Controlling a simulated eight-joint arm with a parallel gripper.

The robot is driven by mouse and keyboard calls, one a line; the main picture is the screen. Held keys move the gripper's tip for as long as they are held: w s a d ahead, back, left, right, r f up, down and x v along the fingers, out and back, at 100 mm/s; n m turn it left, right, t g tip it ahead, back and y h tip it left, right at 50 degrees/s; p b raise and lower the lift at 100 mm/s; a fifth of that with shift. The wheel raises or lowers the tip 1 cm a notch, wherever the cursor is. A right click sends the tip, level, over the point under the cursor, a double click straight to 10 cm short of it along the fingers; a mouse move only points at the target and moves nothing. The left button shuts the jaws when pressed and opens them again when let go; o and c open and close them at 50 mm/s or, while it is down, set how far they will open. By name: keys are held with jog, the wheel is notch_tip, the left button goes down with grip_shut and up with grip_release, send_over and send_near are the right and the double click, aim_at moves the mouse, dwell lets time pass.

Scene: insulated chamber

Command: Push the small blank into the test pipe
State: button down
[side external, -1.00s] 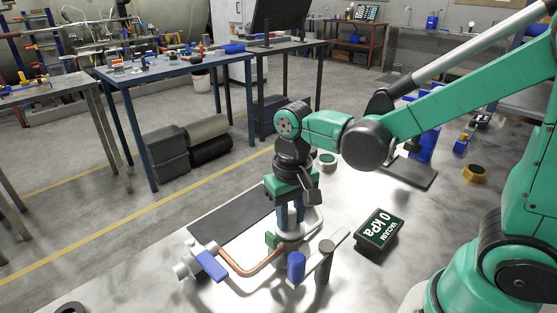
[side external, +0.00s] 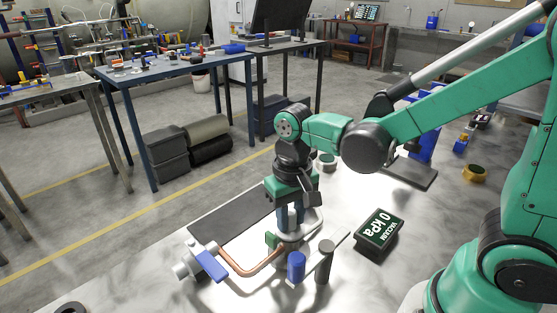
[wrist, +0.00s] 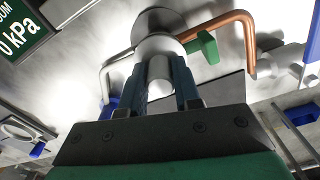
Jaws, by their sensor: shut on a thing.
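My gripper (side external: 290,222) points down over the work, near the inner end of the copper tube. In the wrist view its two blue fingers (wrist: 162,88) are shut on a small pale cylinder, which I take to be the small blank (wrist: 159,76). Beyond the fingertips is a wider pale round part, apparently the test pipe's end (wrist: 156,44), above a dark grey disc. The blank is in line with this end. I cannot tell how far it sits inside. In the side view the fingers hide the blank.
A copper tube (side external: 240,270) runs from a blue-levered valve (side external: 210,264) to a green handle (side external: 271,240) beside my gripper. A blue cylinder (side external: 296,266) and a grey post (side external: 325,262) stand close in front. A vacuum display (side external: 380,230) reading 0 kPa lies right.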

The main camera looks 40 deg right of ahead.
aim_at(291, 212)
jog(key=c, duration=0.5)
grip_release()
jog(key=shift+c, duration=0.2)
jog(key=shift+r, duration=2.8)
jog(key=t, duration=0.1)
jog(key=d+n+t, duration=0.1)
jog(key=s+d+t, duration=0.1)
jog(key=shift+r, duration=0.3)
jog(key=d+n+t, duration=0.1)
jog(key=t, duration=0.1)
jog(key=d+n+t, duration=0.1)
jog(key=t, duration=0.1)
jog(key=shift+s+r, duration=0.1)
jog(key=shift+r, duration=0.05)
